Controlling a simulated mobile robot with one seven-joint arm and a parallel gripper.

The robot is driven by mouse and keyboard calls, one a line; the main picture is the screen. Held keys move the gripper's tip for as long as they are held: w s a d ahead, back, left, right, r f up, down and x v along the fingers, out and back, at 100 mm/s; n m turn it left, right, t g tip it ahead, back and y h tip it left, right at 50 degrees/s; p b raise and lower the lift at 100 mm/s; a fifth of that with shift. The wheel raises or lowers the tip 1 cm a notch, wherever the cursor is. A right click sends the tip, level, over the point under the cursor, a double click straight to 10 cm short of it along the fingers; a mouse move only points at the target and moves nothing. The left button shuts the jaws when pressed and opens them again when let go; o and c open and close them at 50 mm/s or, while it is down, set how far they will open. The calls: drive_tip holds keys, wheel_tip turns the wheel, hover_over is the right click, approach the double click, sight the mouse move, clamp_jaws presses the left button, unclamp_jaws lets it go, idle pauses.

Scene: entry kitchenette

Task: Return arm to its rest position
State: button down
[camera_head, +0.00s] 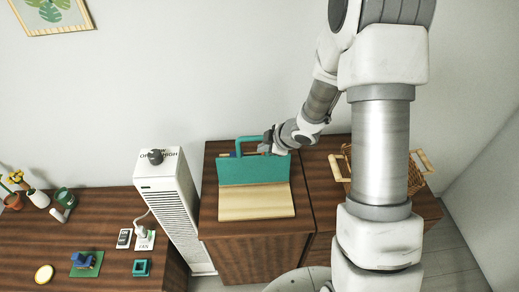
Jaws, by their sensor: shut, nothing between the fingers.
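My arm comes down from the top right and bends back to the left. My gripper (267,147) is at the end of it, shut and empty. It is just behind and above the upper right part of a teal panel with a handle (253,170). It overlaps the panel in the picture, and I cannot tell whether they touch. The fingertips are small and partly hidden. The panel stands tilted behind a light wooden surface (257,202), and the two look like one case.
The case sits on a dark wooden cabinet (209,212). A tall white heater-like unit (165,190) stands to its left. A wicker basket (417,182) is at the right, partly behind my arm. A wooden counter (50,240) at the left holds several small items. The wall is behind.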

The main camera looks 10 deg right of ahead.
drive_tip(key=p+v, duration=0.1)
drive_tip(key=v, duration=0.5)
drive_tip(key=s+d+r+m+t+h+b, duration=0.25)
drive_tip(key=d+r+m+h, duration=0.5)
drive_tip(key=r, duration=0.75)
drive_tip(key=s+a+r+m+g+y+b, duration=0.1)
drive_tip(key=s+m, duration=0.3)
drive_tip(key=s, duration=0.6)
drive_tip(key=s+a+r+m+g+y+b, duration=0.1)
drive_tip(key=s+a+r+m+g+y, duration=0.1)
drive_tip(key=s, duration=0.9)
drive_tip(key=r+m, duration=0.1)
drive_tip(key=m, duration=0.1)
drive_tip(key=shift+a+m, duration=0.35)
